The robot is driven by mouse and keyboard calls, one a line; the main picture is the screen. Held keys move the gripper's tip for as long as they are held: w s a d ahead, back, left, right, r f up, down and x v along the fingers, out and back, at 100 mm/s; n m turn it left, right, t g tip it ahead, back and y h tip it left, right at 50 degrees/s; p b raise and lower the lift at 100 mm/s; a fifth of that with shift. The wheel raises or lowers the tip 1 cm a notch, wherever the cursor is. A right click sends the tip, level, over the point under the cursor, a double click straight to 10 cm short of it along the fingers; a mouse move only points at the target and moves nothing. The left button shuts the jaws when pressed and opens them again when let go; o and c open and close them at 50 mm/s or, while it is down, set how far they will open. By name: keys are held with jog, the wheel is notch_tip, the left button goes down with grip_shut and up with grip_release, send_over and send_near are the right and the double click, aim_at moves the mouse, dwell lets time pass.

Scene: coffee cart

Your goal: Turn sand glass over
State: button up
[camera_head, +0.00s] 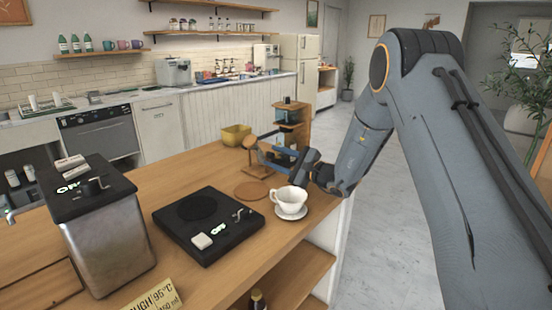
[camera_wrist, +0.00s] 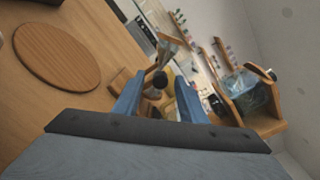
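A small wooden-ended item that looks like the sand glass (camera_head: 250,143) stands on the counter beyond the white cup. In the head view it is at the tips of my gripper (camera_head: 262,153), and the fingers partly cover it. My gripper reaches in from the right, low over the counter. In the wrist view my gripper (camera_wrist: 158,82) has its two blue fingers apart, with a gap between the tips. A wooden piece (camera_wrist: 170,42) and a dark round knob show around and beyond that gap. I cannot tell whether either finger touches the sand glass.
A white cup (camera_head: 290,198) on a saucer stands close below my gripper. A round wooden mat (camera_head: 252,191) lies beside it. A black scale (camera_head: 205,228) lies nearer.

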grip_shut()
jog(key=shift+f+m, duration=0.1)
jog(key=shift+m, duration=0.3)
jog(key=m+b, duration=0.1)
jog(key=m, duration=0.1)
jog(key=shift+m, duration=0.3)
jog(key=shift+m+b, duration=0.55)
jog(key=shift+m, duration=1.15)
grip_release()
